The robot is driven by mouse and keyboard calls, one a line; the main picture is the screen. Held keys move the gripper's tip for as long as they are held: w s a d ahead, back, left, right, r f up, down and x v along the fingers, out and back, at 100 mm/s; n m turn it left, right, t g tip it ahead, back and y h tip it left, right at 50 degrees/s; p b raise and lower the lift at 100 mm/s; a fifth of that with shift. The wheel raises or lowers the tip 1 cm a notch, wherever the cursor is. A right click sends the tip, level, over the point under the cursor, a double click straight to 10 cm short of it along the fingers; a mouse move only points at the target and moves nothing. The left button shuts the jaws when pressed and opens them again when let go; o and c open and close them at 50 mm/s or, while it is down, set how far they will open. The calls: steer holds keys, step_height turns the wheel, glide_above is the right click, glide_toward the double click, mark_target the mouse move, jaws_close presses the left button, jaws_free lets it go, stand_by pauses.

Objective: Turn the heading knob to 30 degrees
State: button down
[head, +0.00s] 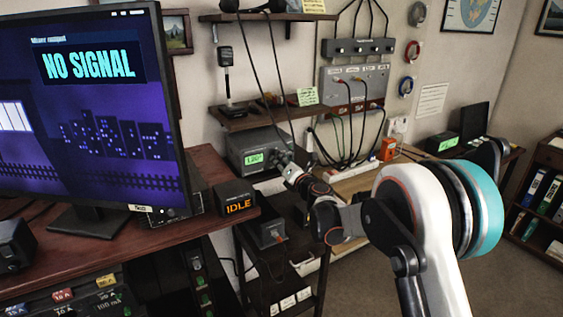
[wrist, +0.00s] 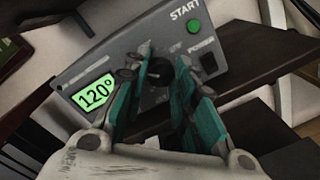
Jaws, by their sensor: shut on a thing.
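A grey tuner box (head: 258,147) stands on the dark stand behind the desk, with a lit green display. In the wrist view the display (wrist: 95,94) reads 120°. A black round knob (wrist: 160,72) on the same face sits between the teal-padded fingers of my gripper (wrist: 161,60). I take it for the heading knob; any label by it is hidden. My gripper is shut on it, the fingers on its left and right sides. In the head view my gripper (head: 284,158) reaches the right part of the box face, and the knob is hidden there.
A green START button (wrist: 193,27) and a POWER control (wrist: 208,62) lie right of the knob. A monitor (head: 95,110) reading NO SIGNAL and a small IDLE display (head: 238,196) are on the desk at left. Cables (head: 268,80) hang close above my gripper.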

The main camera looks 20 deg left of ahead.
steer(key=n, duration=1.3)
steer(key=shift+y, duration=0.4)
steer(key=shift+n, duration=0.3)
steer(key=c, duration=1.3)
jaws_free()
steer(key=shift+f, duration=0.1)
steer(key=shift+d, duration=0.1)
